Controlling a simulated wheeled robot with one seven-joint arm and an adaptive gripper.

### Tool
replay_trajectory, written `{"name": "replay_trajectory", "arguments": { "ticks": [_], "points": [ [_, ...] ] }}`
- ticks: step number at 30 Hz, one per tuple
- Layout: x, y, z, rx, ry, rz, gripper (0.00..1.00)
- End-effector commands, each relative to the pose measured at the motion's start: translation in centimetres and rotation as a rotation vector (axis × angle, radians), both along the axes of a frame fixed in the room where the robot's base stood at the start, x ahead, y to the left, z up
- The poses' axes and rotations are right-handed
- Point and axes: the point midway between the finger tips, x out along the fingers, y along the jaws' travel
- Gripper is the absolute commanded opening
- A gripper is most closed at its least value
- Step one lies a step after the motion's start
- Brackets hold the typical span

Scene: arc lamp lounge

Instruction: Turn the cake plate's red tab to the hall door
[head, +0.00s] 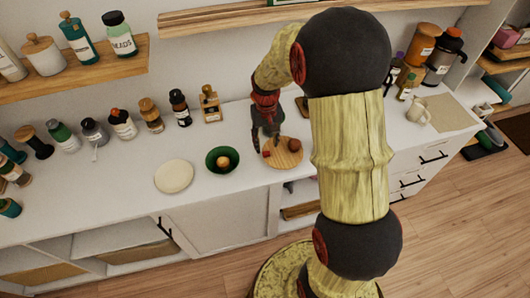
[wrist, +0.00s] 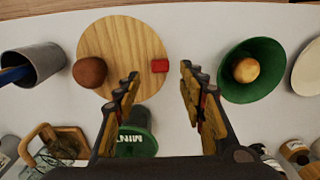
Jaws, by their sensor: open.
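The cake plate is a round wooden disc (wrist: 135,38) on the white counter. In the wrist view its red tab (wrist: 159,66) sits at the plate's right edge, beside the green bowl. A brown round thing (wrist: 90,71) sits at its left edge. In the head view the plate (head: 286,158) is partly behind my gripper, and the red tab (head: 266,153) shows at its left side. My gripper (wrist: 157,75) is open, its fingers either side of the tab in the picture; the height between them I cannot tell. No hall door can be identified.
A green bowl (wrist: 234,85) holding a round tan thing (wrist: 246,70) stands right of the plate in the wrist view. A grey cup (wrist: 35,65) stands left, and a green MINT jar (wrist: 137,142) below the plate. A cream plate (head: 174,176) lies farther left in the head view.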

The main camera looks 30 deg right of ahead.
Motion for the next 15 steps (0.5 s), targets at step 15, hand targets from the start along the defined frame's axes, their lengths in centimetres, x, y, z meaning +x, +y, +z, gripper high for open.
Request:
{"name": "replay_trajectory", "arguments": {
  "ticks": [15],
  "points": [
    [0.0, 0.0, -4.8, 0.000, -0.001, 0.000, 0.41]
  ]
}}
